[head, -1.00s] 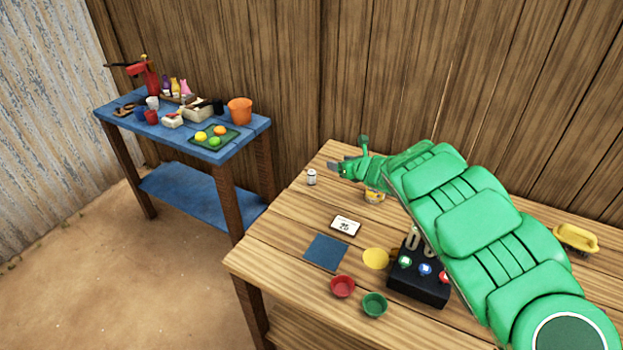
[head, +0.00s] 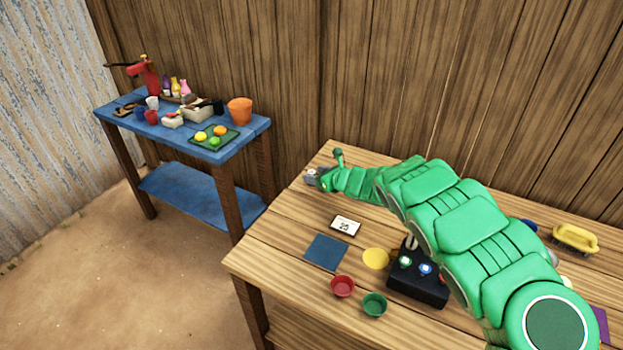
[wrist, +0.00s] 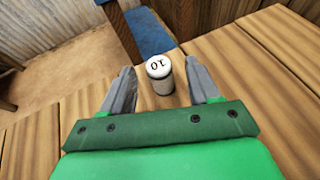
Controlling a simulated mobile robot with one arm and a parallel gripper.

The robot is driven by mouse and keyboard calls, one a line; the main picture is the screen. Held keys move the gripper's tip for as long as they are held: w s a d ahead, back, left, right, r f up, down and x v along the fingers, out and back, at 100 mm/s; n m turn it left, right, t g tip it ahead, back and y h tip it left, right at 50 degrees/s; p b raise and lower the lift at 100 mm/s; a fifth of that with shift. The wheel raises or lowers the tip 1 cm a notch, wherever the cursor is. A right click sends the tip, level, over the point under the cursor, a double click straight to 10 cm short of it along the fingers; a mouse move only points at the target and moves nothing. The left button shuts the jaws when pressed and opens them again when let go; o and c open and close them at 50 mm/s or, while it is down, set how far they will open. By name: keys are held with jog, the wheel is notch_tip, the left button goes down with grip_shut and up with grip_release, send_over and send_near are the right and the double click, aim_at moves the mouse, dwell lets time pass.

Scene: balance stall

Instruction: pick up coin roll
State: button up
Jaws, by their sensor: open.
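The coin roll (wrist: 161,77) is a small upright cylinder with a white top marked 10 and a greyish side. In the wrist view it stands on the wooden table between the two grey fingers of my gripper (wrist: 160,92), with a gap on each side. My gripper is open. In the head view my gripper (head: 311,177) is low over the table's far left part, and the coin roll is mostly hidden by it there.
The wooden table (head: 285,240) also holds a card (head: 346,225), a blue square (head: 326,252), a yellow disc (head: 375,258), red (head: 342,286) and green (head: 374,304) bowls, a black box (head: 415,285) and a yellow brush (head: 575,239). A blue table (head: 245,138) stands at left.

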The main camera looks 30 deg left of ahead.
jog(key=shift+x, duration=2.1)
jog(key=shift+a, duration=0.3)
grip_shut()
